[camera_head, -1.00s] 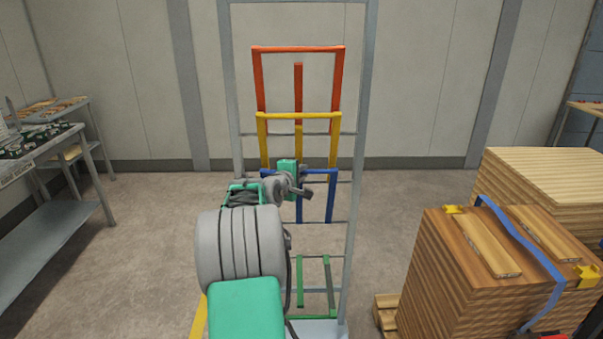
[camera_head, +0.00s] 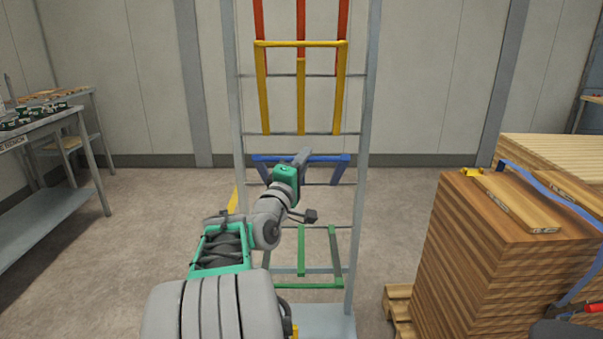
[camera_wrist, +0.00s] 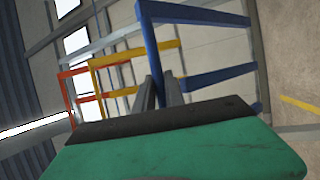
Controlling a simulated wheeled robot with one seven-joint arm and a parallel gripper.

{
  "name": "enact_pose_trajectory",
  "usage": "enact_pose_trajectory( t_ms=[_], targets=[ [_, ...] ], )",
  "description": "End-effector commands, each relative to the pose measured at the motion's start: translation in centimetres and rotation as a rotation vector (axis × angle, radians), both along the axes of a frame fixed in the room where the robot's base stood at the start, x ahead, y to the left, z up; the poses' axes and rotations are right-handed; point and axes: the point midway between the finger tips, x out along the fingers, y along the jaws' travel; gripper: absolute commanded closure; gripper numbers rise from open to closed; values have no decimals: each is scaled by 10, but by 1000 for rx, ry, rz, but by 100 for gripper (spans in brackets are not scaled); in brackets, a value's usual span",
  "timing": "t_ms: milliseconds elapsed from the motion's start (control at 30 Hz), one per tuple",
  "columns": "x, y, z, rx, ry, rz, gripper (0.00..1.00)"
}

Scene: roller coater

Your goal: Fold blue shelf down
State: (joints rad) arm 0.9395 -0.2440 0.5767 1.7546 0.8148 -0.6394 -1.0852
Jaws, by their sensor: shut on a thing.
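The blue shelf (camera_head: 328,159) is a U-shaped frame on the grey rack, tilted outward from the rack toward me, partway between upright and flat. In the wrist view its blue front bar (camera_wrist: 150,45) runs down to my fingers, with its side arms reaching right to the rack. My gripper (camera_head: 303,157) is shut on the front bar near its middle; the grey fingers (camera_wrist: 160,95) sit around it in the wrist view. My gripper's body hides part of the shelf in the head view.
Above, the yellow shelf (camera_head: 300,43) and red shelf (camera_head: 343,25) stand upright. Below, the green shelf (camera_head: 310,286) projects outward. A wood stack (camera_head: 470,260) stands at right, a grey table (camera_head: 45,200) at left. Floor between table and rack is clear.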

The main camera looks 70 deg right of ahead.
Motion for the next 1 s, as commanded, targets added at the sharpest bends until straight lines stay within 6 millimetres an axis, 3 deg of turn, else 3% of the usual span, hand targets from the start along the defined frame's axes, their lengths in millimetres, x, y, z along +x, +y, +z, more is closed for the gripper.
enact_pose_trajectory(
  t_ms=[33, 167, 500, 733, 1000],
  targets=[
    [0, 7, -27, -34, -14, 4, 100],
    [-7, 23, -47, -119, -48, 4, 100],
    [-20, 53, -114, -108, -45, 3, 100],
    [-23, 60, -148, -108, -45, 3, 100],
    [-24, 62, -166, -107, -45, 1, 100]
  ],
)
